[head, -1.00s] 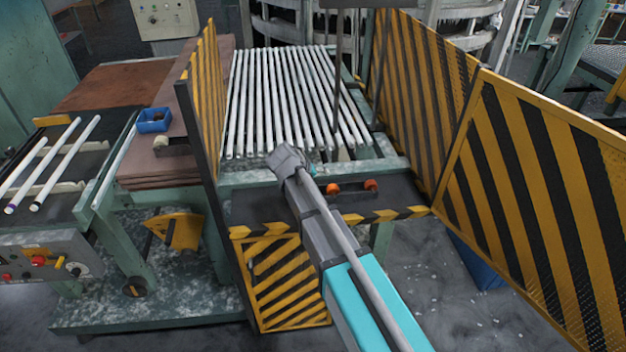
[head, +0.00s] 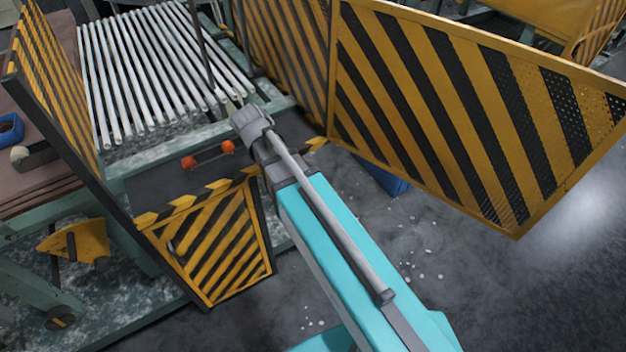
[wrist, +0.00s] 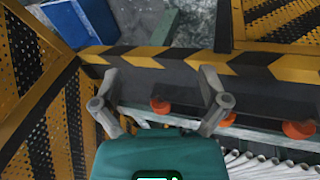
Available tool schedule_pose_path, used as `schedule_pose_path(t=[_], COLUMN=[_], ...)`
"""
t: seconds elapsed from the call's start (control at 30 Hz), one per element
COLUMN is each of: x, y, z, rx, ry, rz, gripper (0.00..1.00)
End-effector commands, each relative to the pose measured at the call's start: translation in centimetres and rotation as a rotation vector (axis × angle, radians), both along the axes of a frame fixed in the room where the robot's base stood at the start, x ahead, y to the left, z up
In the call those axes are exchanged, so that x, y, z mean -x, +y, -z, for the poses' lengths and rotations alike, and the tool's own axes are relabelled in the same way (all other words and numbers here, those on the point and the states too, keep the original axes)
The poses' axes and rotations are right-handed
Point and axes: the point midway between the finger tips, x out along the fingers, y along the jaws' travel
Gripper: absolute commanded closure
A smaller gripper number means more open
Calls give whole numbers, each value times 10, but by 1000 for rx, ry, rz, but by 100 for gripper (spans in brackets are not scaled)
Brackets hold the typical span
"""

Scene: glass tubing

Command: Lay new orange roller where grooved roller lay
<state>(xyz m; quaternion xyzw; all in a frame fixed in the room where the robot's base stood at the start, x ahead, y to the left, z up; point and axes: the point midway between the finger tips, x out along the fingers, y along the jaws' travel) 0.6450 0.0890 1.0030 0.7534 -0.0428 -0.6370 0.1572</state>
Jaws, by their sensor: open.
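Two orange roller ends show on the dark shelf in the head view, a left one (head: 188,162) and a right one (head: 228,147), with a dark bar between them. In the wrist view, orange pieces show at the left (wrist: 160,105), partly behind the right finger (wrist: 228,118) and farther right (wrist: 299,130). I cannot tell which is the new roller. My gripper (wrist: 160,75) is open and empty above the shelf.
White glass tubes (head: 150,75) lie in a row behind the shelf. Striped guard panels stand left (head: 50,80) and right (head: 440,100). A striped edge (wrist: 180,58) borders the shelf. A small blue tray (head: 10,130) sits at left. A blue bin (wrist: 59,22) is on the floor.

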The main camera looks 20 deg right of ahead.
Motion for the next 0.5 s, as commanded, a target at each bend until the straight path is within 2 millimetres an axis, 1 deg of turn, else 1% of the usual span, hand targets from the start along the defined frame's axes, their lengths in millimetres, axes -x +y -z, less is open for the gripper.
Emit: schedule_pose_path(t=[0.03, 0.2, 0.3, 0.4, 0.5], x=[17, 56, 77, 93, 103], y=[-17, -54, -70, -80, -86], z=[2, 7, 9, 10, 10], rx=[-27, -131, -188, -233, -265], ry=[21, 91, 122, 145, 158], rz=[24, 89, 121, 142, 156], gripper=[6, 6, 6, 6, 6])
